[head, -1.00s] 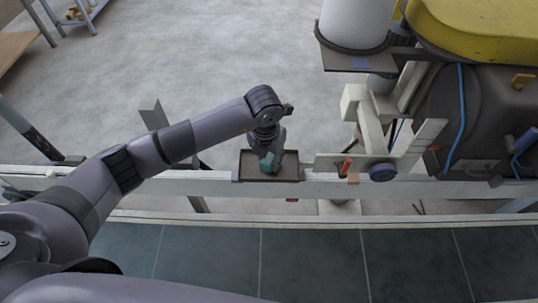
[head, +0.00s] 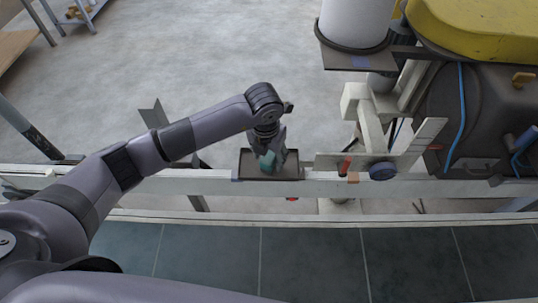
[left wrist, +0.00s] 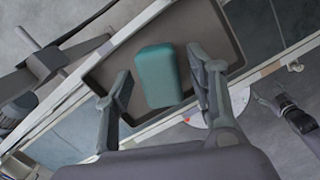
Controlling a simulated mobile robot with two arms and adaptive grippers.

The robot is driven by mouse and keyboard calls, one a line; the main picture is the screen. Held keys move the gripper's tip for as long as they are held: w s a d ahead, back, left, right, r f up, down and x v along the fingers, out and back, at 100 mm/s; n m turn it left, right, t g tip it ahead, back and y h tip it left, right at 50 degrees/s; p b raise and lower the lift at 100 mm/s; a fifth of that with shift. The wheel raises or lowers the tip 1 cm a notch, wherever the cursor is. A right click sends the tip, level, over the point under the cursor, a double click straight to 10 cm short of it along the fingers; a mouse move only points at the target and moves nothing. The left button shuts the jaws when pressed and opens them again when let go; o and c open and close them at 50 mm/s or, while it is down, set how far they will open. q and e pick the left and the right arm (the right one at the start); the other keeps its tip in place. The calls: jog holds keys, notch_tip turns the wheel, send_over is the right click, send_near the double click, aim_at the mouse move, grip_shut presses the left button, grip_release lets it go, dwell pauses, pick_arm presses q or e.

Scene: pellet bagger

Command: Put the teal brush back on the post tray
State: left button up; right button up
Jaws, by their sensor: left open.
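The teal brush (left wrist: 158,76) lies on the dark post tray (left wrist: 215,30) in the left wrist view, between the two spread fingers of my left gripper (left wrist: 163,92). Gaps show between the brush and both fingers. In the head view the brush (head: 267,161) shows partly behind the fingers of my left gripper (head: 271,157), above the post tray (head: 290,172). My left gripper is open and points down over the tray.
The tray sits on a pale horizontal rail (head: 210,183). To its right are a bracket with a red-handled part (head: 345,166) and a dark round knob (head: 382,171). A white cylinder (head: 355,22) and yellow machine cover (head: 475,28) stand beyond.

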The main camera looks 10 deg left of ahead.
aim_at(266, 160)
pick_arm(q)
notch_tip(266, 160, up, 12)
jog(key=s+b, duration=0.1)
jog(key=b, duration=0.1)
jog(key=shift+s+f+b, duration=0.15)
jog(key=shift+b, duration=0.25)
jog(key=shift+a+f, duration=0.1)
jog(key=shift+a, duration=0.1)
